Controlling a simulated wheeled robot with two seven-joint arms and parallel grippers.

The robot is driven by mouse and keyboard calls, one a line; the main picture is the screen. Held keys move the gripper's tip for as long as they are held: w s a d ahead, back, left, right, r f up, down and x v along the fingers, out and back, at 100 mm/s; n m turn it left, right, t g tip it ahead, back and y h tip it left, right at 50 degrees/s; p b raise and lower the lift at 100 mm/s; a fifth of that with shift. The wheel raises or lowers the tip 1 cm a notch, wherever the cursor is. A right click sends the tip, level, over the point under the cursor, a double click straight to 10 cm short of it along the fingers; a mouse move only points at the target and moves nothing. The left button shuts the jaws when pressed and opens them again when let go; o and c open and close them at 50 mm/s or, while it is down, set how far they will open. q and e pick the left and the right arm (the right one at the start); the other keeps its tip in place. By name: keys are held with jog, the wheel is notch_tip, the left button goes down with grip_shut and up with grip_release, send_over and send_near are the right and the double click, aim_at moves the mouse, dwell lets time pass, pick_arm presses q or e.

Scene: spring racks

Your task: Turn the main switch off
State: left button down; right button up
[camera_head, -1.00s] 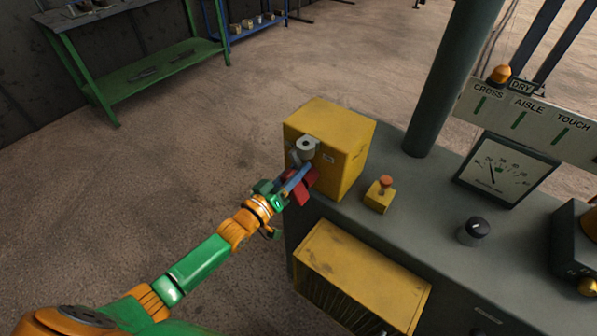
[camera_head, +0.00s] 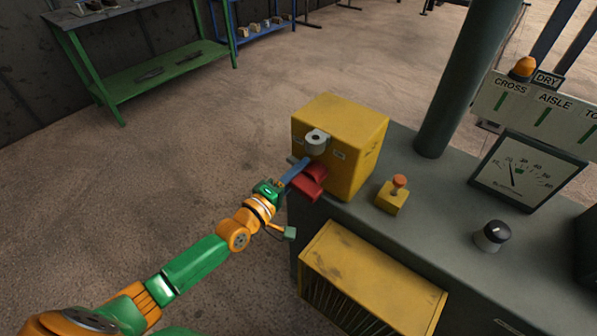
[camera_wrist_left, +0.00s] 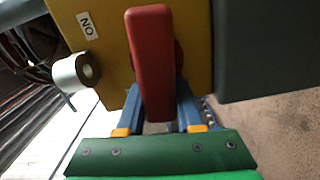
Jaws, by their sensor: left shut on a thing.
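The main switch is a yellow box (camera_head: 352,140) at the near left end of the grey cabinet, with a red handle (camera_head: 308,187) on its left-facing side. My left gripper (camera_head: 300,172) is at that side, its blue fingers shut on the red handle. In the left wrist view the handle (camera_wrist_left: 152,60) runs between the two fingers, with an "ON" label (camera_wrist_left: 87,25) on the yellow face. Part of the handle is hidden by the fingers in the head view. A small grey cylinder (camera_head: 316,141) sticks out above the handle. My right gripper is out of view.
On the grey cabinet top (camera_head: 440,200) stand a small yellow block with an orange button (camera_head: 397,188), a black knob (camera_head: 491,235) and a dial gauge (camera_head: 515,170). A dark post (camera_head: 465,80) rises behind. A yellow louvred box (camera_head: 375,275) juts out below. The floor at left is open.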

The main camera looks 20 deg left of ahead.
aim_at(289, 187)
pick_arm(q)
jog(key=shift+s+d+f+n, duration=0.1)
jog(key=shift+d+f+n, duration=0.05)
jog(key=shift+f+n, duration=0.4)
jog(key=shift+n+b, duration=0.25)
jog(key=shift+b, duration=0.1)
jog(key=c, duration=0.6)
grip_release()
jog(key=shift+o, duration=0.2)
jog(key=shift+d+r, duration=0.15)
jog(key=shift+r, duration=0.1)
jog(key=v, duration=0.7)
